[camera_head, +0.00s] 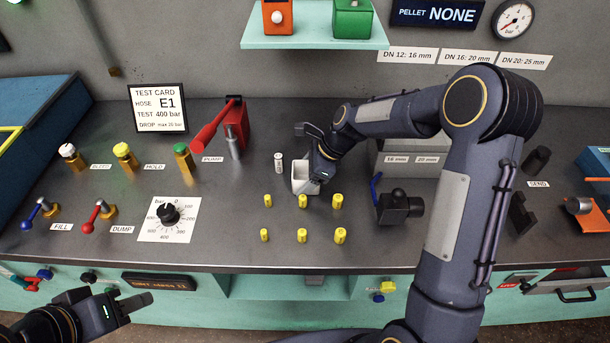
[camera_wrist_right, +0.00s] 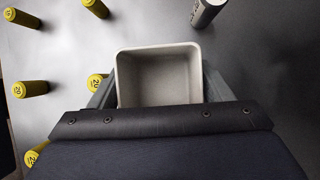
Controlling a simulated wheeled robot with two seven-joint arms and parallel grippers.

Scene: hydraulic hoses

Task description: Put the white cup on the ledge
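The white cup (camera_head: 299,180) is a square, open-topped cup in the middle of the dark worktop, behind the yellow fittings. In the right wrist view the cup (camera_wrist_right: 158,92) is empty and sits between my two right fingers, which lie against its opposite sides. My right gripper (camera_head: 308,172) is shut on it; I cannot tell whether the cup touches the worktop. A pale teal ledge (camera_head: 315,41) juts from the back wall, above and behind the cup. My left gripper (camera_head: 130,300) is low at the left, in front of the counter, with its opening unclear.
The ledge carries an orange block (camera_head: 277,17) and a green block (camera_head: 352,20). Several yellow fittings (camera_head: 302,201) stand in front of the cup. A grey cylinder (camera_head: 279,163) stands just left of it. A red pump lever (camera_head: 214,127) and a grey box (camera_head: 405,155) flank the area.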

